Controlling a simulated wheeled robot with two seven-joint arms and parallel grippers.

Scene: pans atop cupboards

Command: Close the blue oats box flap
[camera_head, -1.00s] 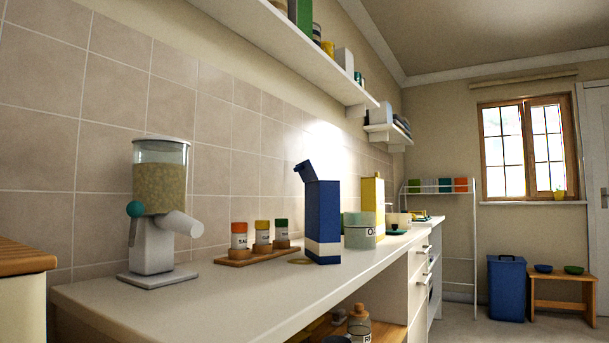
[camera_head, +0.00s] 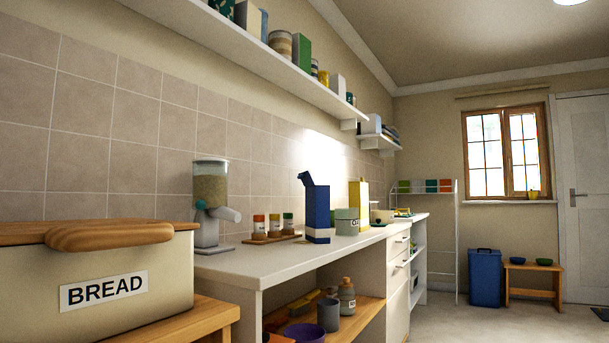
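The blue oats box (camera_head: 317,212) stands upright on the white counter, with a pale band near its base. Its blue top flap (camera_head: 306,179) is raised and tilts up to the left, so the box is open. Neither of my grippers shows in the head view.
A bread bin (camera_head: 97,272) on a wooden stand fills the near left. A cereal dispenser (camera_head: 211,202), a spice rack (camera_head: 272,238) and an oats tin (camera_head: 347,221) stand near the box on the counter (camera_head: 257,266). Open floor (camera_head: 490,325) lies to the right.

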